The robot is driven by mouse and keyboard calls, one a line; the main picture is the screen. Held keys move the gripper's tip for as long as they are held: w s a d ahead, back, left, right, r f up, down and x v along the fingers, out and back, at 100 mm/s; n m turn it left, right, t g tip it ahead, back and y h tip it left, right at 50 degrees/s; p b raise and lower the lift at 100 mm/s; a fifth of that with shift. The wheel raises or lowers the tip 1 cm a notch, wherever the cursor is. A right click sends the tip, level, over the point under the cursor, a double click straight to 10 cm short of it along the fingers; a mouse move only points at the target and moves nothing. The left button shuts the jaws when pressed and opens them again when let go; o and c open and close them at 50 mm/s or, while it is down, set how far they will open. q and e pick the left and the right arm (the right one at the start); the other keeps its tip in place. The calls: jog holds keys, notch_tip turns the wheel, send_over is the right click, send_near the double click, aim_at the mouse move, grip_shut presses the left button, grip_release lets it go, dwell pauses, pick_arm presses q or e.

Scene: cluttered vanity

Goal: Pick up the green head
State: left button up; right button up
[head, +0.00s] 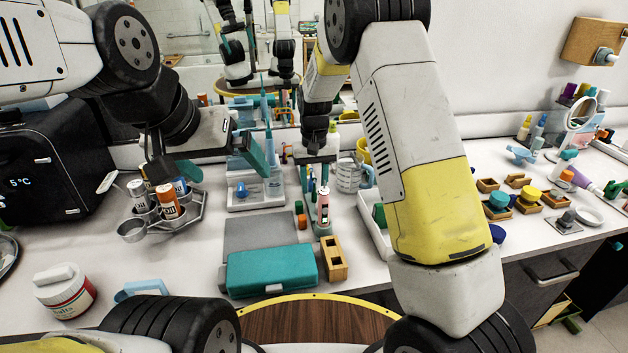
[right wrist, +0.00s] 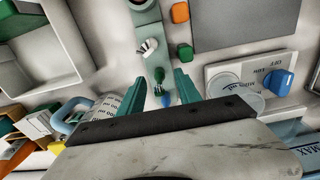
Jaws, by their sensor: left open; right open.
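The green head (right wrist: 159,75) is a small dark green brush head on a pale grey-green stand (right wrist: 147,30), with a blue head (right wrist: 165,97) and a white head (right wrist: 148,47) near it. In the right wrist view it shows between the fingertips of my right gripper (right wrist: 160,80), which is open and empty. I cannot tell whether the fingertips are level with it. In the head view my right gripper (head: 315,158) is over the back end of the stand, behind a pink and white toothbrush handle (head: 323,205). My left gripper (head: 222,160) is open and empty, above the table to the left.
A green block (right wrist: 185,51) and an orange block (right wrist: 180,12) stand close beside the stand. A white dial box (head: 255,203) is to the left, and a glass jug (head: 348,177) to the right. A teal case (head: 270,270) and wooden holder (head: 334,260) are in front.

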aim_at(315, 183)
jog(key=shift+f, duration=1.55)
grip_shut()
